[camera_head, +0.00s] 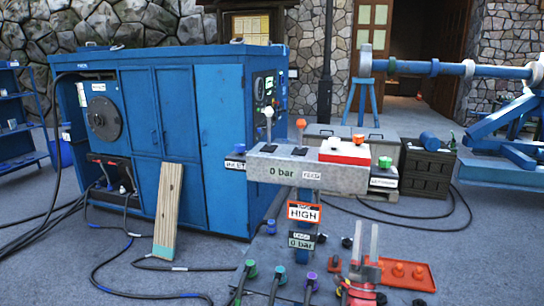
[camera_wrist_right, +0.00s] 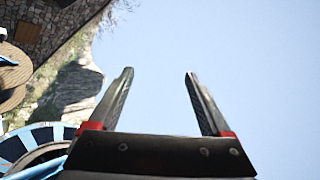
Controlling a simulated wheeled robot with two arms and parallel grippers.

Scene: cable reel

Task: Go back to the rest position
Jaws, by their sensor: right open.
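My right gripper (camera_head: 366,226) shows low in the head view, right of the middle. Its two grey fingers point up and stand apart, with nothing between them. In the right wrist view my right gripper (camera_wrist_right: 159,76) is also open and empty, with only pale sky between the fingers. My left gripper is in neither view.
A grey manifold block (camera_head: 305,172) with coloured caps stands close behind my right gripper. A red tray (camera_head: 405,275) lies beside it at the right. A blue machine cabinet (camera_head: 220,130), a leaning plank (camera_head: 168,210) and black cables (camera_head: 110,265) occupy the left.

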